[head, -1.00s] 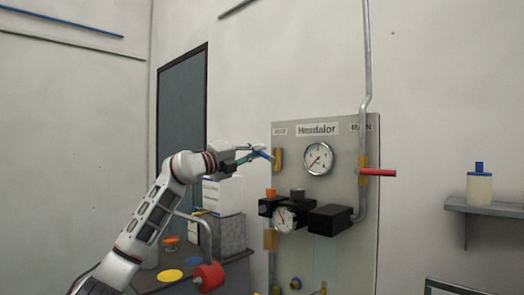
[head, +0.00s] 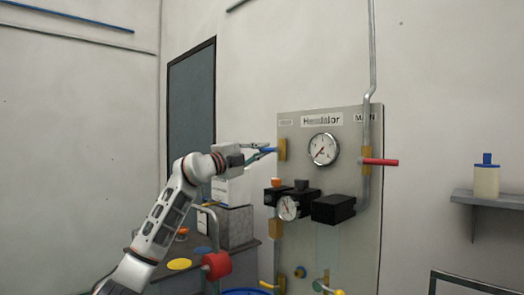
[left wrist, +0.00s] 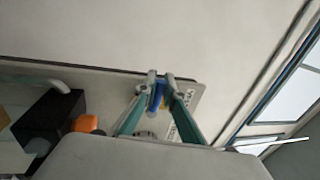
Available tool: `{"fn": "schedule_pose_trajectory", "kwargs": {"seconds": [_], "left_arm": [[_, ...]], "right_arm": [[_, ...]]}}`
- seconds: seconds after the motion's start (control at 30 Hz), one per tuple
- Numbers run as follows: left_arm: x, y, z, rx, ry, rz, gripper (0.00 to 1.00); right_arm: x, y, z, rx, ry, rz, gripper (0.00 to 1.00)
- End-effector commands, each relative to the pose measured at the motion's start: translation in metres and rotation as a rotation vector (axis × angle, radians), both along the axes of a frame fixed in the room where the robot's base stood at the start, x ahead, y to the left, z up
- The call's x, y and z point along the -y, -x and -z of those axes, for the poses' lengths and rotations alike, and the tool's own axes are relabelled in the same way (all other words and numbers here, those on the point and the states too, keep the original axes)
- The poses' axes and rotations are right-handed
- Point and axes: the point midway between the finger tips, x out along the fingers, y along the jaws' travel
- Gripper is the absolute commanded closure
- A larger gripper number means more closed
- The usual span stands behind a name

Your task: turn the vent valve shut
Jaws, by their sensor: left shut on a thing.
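The vent valve has a brass body (head: 282,149) at the upper left corner of the grey panel, with a blue lever (head: 269,151) sticking out to the left, nearly level. My left gripper (head: 266,152) is at this lever, its fingers shut on it. In the left wrist view the blue lever (left wrist: 157,97) lies between the two green fingers (left wrist: 160,82). The fingers and the lever partly hide each other, and the small label above the valve is too small to read. My right gripper is not in view.
The panel (head: 350,240) also carries a round gauge (head: 324,149), a red lever (head: 380,162) at right, black blocks (head: 333,208) and a lower gauge (head: 288,208). A bench with a white container (head: 232,190) stands at left. A shelf (head: 490,199) with a bottle is at right.

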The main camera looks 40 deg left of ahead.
Motion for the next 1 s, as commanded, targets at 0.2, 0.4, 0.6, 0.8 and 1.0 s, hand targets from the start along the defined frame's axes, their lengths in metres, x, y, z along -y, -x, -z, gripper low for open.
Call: {"fn": "schedule_pose_trajectory", "kwargs": {"seconds": [0.2,0.4,0.6,0.8,1.0], "left_arm": [[0.000,0.000,0.001,-0.001,0.002,-0.001,1.00],[0.000,0.000,0.001,-0.002,0.001,-0.001,0.74],[0.000,0.000,0.001,-0.001,0.000,-0.001,0.74],[-0.002,0.006,0.003,-0.002,-0.001,-0.002,0.74],[-0.002,0.031,0.008,-0.005,-0.005,-0.002,0.74]], "right_arm": [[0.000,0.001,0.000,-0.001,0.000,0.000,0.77],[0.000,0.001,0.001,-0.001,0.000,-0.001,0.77],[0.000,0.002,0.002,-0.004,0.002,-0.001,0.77],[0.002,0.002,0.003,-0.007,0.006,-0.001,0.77],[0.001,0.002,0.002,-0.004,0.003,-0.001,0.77]]}}
